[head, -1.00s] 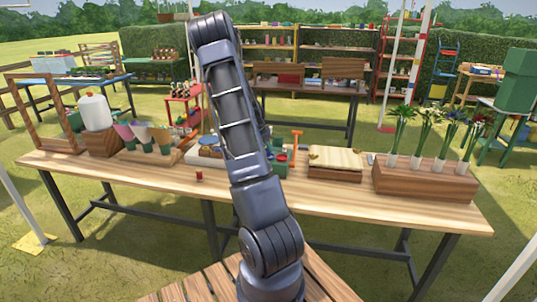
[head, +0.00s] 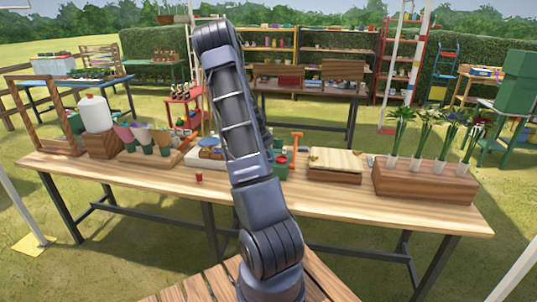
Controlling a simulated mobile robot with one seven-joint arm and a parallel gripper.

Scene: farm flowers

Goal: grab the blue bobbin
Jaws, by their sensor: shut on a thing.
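My arm rises through the middle of the head view and bends away at the top. Its far end and my gripper are hidden behind my own arm links, so I cannot see the jaws or anything in them. I cannot make out a blue bobbin for certain. A pale tray (head: 193,160) on the long wooden table (head: 330,199) holds small round brown and bluish things (head: 209,142), partly covered by my arm. A small red spool-like thing (head: 199,177) stands on the table in front of the tray.
On the table stand wrapped bouquets (head: 143,139), a white jug on a wooden block (head: 97,115), green pots (head: 279,165), a cloth-topped wooden box (head: 335,161) and a wooden flower stand (head: 425,184). A wooden frame (head: 68,125) stands far left. The table's front strip is mostly clear.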

